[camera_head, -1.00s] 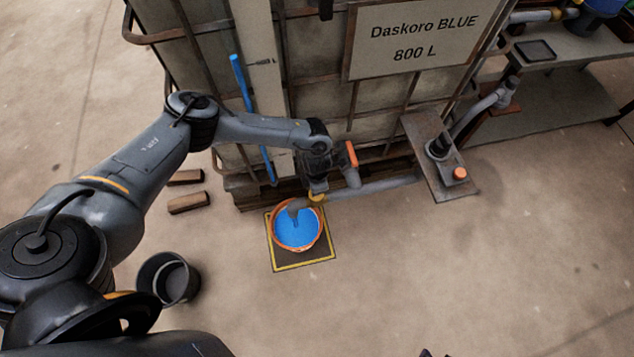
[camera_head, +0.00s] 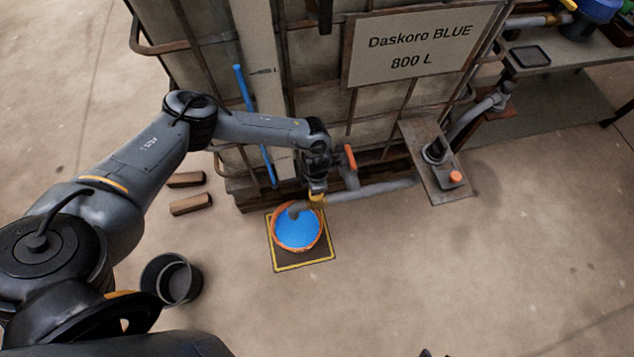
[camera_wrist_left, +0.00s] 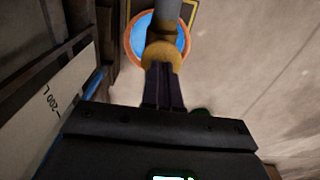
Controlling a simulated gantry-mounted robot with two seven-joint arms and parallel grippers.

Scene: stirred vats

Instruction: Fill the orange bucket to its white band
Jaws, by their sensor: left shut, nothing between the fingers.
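The orange bucket (camera_head: 318,243) stands on a dark square with a yellow border (camera_head: 304,266), under the bent grey spout (camera_head: 297,208) of the tank. Blue liquid (camera_head: 296,231) fills much of it; I cannot make out a white band. My left gripper (camera_head: 317,190) is at the pipe just above the bucket, beside a yellow fitting (camera_head: 317,199). In the left wrist view the fingers (camera_wrist_left: 162,82) are closed together with the yellow fitting (camera_wrist_left: 161,56) just beyond them, and the bucket (camera_wrist_left: 131,45) shows past the pipe. An orange-red handle (camera_head: 350,157) sits right of the gripper. My right gripper is not in view.
The caged tank with a "Daskoro BLUE 800 L" sign (camera_head: 419,45) stands behind. A plate with an orange button (camera_head: 455,177) is at the right. A dark empty-looking bucket (camera_head: 171,279) and wooden blocks (camera_head: 190,204) lie left. The floor at right is clear.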

